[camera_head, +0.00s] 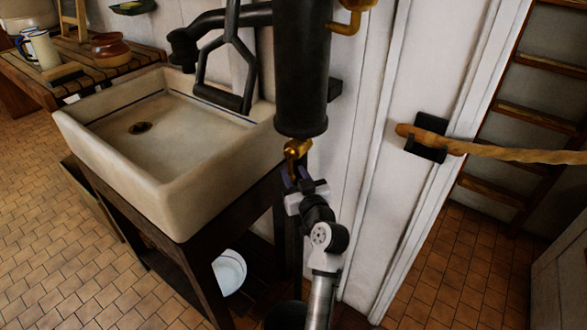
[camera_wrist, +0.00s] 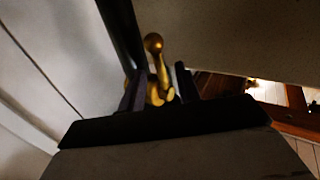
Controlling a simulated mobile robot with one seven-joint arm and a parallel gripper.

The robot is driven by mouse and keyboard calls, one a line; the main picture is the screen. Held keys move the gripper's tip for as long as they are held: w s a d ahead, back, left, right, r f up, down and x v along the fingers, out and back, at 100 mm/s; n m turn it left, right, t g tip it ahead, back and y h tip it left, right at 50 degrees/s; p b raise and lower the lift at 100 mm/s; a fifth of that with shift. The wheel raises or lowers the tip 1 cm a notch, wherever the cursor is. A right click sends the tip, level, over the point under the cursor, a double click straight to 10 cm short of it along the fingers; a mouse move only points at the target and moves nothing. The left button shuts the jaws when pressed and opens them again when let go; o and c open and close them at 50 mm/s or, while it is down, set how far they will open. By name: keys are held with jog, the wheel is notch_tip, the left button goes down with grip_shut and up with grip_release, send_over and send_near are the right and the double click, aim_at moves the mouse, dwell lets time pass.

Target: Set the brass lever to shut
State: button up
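A brass lever (camera_head: 297,148) hangs at the underside of a black upright cylinder (camera_head: 302,70), beside the sink's right corner. In the wrist view the brass lever (camera_wrist: 158,68) shows a round knob and a short stem. My gripper (camera_head: 291,174) is just below the lever in the head view. In the wrist view my gripper (camera_wrist: 160,84) is open, with one dark finger on each side of the brass. A gap shows between the lever and the right finger; I cannot tell whether the left finger touches it. The lever's lower part is partly hidden.
A pale sink (camera_head: 185,130) on a dark wooden stand lies to the left. A black pump handle (camera_head: 230,60) hangs over it. A second brass fitting (camera_head: 347,20) is higher on the cylinder. A rope (camera_head: 490,151) crosses the doorway at right from a black bracket.

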jog(key=shift+w+a, duration=0.25)
jog(key=shift+w, duration=0.35)
grip_shut()
